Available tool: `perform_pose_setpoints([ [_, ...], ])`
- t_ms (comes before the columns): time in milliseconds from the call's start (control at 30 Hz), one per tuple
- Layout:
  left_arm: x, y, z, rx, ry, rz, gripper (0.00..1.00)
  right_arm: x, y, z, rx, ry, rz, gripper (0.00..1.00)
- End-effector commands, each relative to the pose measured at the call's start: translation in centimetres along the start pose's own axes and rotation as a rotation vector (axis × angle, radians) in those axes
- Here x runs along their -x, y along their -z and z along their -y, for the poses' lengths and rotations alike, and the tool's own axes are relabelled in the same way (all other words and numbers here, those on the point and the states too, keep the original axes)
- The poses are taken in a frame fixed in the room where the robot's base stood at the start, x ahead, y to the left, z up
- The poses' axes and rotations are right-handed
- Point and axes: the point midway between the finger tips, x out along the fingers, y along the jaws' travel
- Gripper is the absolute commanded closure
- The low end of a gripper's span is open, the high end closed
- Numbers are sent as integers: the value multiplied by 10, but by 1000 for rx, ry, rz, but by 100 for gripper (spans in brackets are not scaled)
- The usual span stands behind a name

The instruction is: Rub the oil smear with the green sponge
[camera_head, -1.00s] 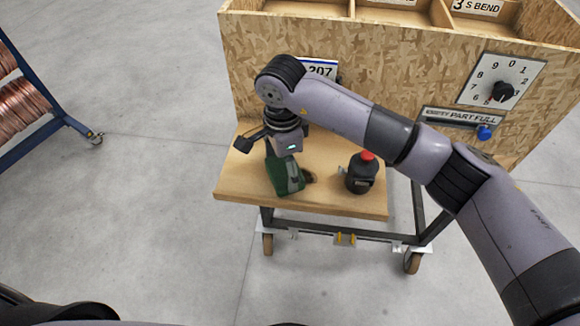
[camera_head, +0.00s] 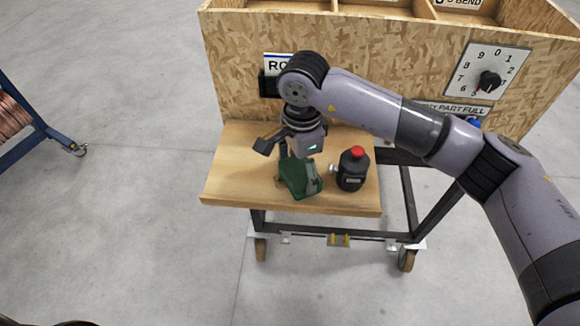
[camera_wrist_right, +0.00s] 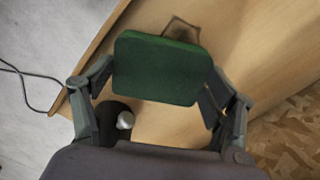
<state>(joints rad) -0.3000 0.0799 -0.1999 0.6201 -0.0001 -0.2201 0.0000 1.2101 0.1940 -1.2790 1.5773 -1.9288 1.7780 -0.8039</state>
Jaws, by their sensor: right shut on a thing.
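The green sponge (camera_head: 298,180) is in my right gripper (camera_head: 303,164), over the wooden shelf of the cart. In the right wrist view the sponge (camera_wrist_right: 157,69) sits between the two fingers of the gripper (camera_wrist_right: 160,95), which are shut on it. A dark brown smear (camera_wrist_right: 182,25) shows on the wood just past the sponge's edge, partly hidden by it. The head view does not show the smear clearly. I cannot tell whether the sponge touches the wood. My left gripper is not in view.
A black bottle with a red cap (camera_head: 352,170) stands on the shelf (camera_head: 235,180) close to the sponge's right. A chipboard bin wall (camera_head: 400,65) with a number dial (camera_head: 489,78) rises behind. The shelf's left part is clear. A blue rack (camera_head: 22,140) stands far left.

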Motion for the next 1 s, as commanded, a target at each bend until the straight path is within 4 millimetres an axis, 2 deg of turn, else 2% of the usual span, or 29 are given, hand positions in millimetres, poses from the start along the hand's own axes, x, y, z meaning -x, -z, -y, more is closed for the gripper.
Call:
perform_pose_setpoints([
  [200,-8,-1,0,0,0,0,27,-3,15,-8,-2,-3,-4,36],
  [600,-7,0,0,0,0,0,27,-2,17,-10,-3,-6,-6,36],
  [1000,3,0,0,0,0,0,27,35,16,-9,-1,-1,-4,36],
])
